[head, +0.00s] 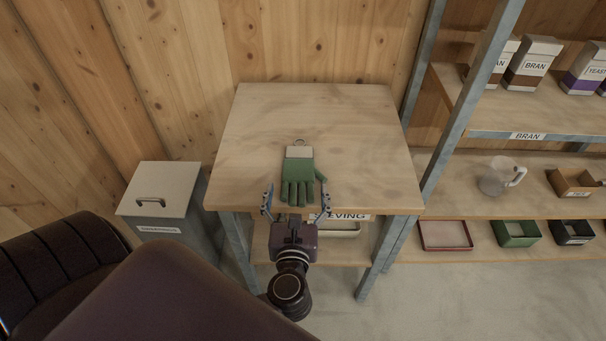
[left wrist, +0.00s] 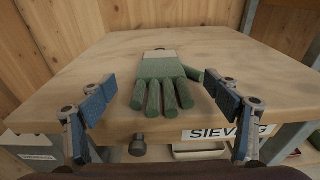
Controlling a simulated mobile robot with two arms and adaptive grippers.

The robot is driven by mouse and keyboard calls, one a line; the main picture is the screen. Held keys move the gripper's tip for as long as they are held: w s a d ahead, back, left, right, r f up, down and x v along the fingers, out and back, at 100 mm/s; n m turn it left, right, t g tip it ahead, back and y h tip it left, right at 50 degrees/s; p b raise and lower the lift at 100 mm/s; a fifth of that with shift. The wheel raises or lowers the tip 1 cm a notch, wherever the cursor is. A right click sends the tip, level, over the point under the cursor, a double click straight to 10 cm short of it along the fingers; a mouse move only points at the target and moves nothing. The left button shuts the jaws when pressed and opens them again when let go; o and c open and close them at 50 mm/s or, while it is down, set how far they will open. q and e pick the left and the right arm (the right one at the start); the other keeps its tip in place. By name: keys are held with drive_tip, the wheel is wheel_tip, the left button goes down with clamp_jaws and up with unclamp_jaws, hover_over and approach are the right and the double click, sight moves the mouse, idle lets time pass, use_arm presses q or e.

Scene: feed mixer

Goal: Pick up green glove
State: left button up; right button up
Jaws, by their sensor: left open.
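A green glove (head: 298,178) with a pale cuff lies on the wooden table (head: 350,120), fingers toward the table's front edge. It also shows in the left wrist view (left wrist: 161,78), in the middle between my fingers. My left gripper (head: 296,193) is open at the table's front edge, one finger on each side of the glove's fingertips. In the left wrist view my left gripper (left wrist: 160,98) has its blue-padded fingers spread wide, with nothing between them gripped. My right gripper is not in view.
A grey lidded bin (head: 160,195) stands left of the table. A shelf rack (head: 470,205) on the right holds bran boxes (head: 531,62), a clear jug (head: 500,176) and small trays (head: 445,235). Wooden walls close off the back. The tabletop around the glove is clear.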

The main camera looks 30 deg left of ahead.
sight(299, 173)
use_arm(q)
drive_tip(key=p+x, duration=0.1)
drive_tip(key=x, duration=0.5)
drive_tip(key=shift+w+a+f, duration=0.1)
drive_tip(key=shift+w+f, duration=0.1)
drive_tip(key=shift+w, duration=0.1)
drive_tip(key=shift+w+a+f+p, duration=0.2)
drive_tip(key=shift+w+a+p, duration=0.1)
drive_tip(key=shift+w, duration=0.1)
drive_tip(key=c, duration=1.3)
drive_tip(key=shift+o, duration=0.2)
drive_tip(key=shift+r, duration=0.15)
drive_tip(key=shift+r, duration=0.25)
wheel_tip(299, 173, up, 19)
drive_tip(key=p, duration=0.3)
